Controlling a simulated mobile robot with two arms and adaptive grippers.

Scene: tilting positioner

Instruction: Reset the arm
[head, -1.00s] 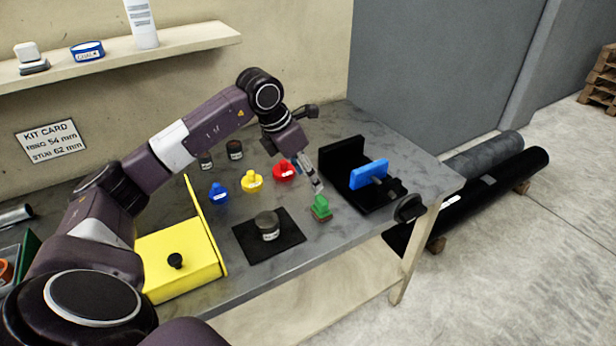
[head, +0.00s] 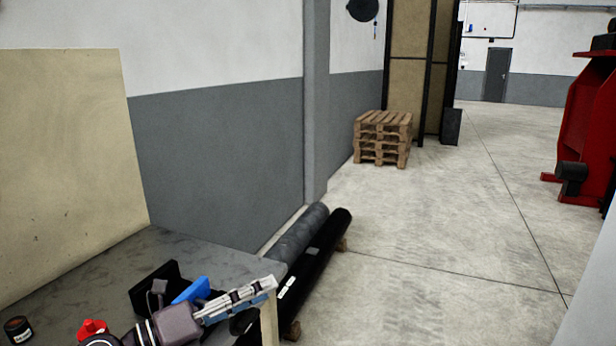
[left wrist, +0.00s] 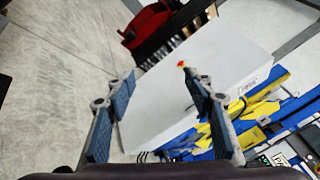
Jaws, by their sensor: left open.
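My left arm comes in at the bottom of the head view, and its gripper (head: 268,287) points right, in front of the table's right end. In the left wrist view the gripper (left wrist: 158,84) has its blue-padded fingers wide apart with nothing held between them. The black positioner (head: 153,275) with its blue plate (head: 190,291) stands on the table behind the gripper, partly hidden by it. A red piece (head: 92,329) and a dark round pot (head: 17,328) show at the lower left. My right gripper is not in view.
The grey table (head: 205,262) ends near the gripper. Dark rolls (head: 315,250) lie on the floor beyond it. Pallets (head: 382,138) and a red machine (head: 590,130) stand farther off, with open floor between. The left wrist view shows a pale panel (left wrist: 165,105) and blue-yellow parts (left wrist: 265,108).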

